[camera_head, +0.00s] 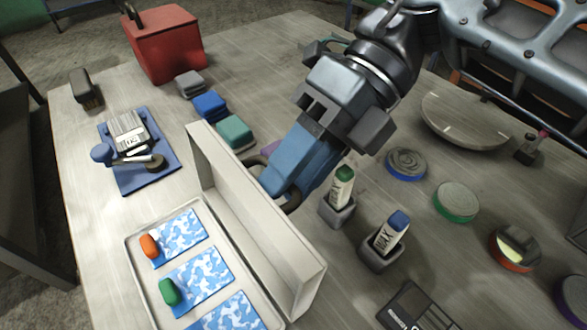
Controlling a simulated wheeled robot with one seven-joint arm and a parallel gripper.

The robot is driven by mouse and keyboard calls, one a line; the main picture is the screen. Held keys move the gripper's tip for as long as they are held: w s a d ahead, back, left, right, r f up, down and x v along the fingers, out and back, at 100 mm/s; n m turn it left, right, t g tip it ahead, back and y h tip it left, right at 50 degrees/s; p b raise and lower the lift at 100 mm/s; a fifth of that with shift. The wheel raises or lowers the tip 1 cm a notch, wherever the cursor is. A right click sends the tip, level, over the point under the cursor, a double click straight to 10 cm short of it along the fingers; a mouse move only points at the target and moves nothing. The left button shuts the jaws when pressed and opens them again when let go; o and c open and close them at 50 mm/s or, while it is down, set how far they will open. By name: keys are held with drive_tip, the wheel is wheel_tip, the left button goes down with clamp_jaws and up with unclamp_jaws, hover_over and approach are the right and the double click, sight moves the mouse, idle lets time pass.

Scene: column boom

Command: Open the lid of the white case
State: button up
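The white case lies at the lower left of the head view, with its shallow base (134,262) exposed. Blue-and-white patterned pads (200,277), an orange piece (149,246) and a green piece (169,292) lie in it. Its lid (245,214) stands raised and steep along the base's right side, hollow side facing left. My gripper (280,182) is on the lid's outer right side, pointing down to its edge. Dark curved parts, perhaps a handle, show beside the fingers. The fingers overlap in view, so their gap and any contact are hidden.
A red box (167,46) and a blue mat (163,173) with tools are at the back left. Green-capped (342,184) and blue-capped (391,232) bottles stand right of the lid. Several round tins and a large round disc (470,117) occupy the right.

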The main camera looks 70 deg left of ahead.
drive_tip(key=v, duration=0.7)
drive_tip(key=shift+w+r, duration=0.2)
drive_tip(key=shift+w, duration=0.05)
drive_tip(key=shift+c, duration=0.2)
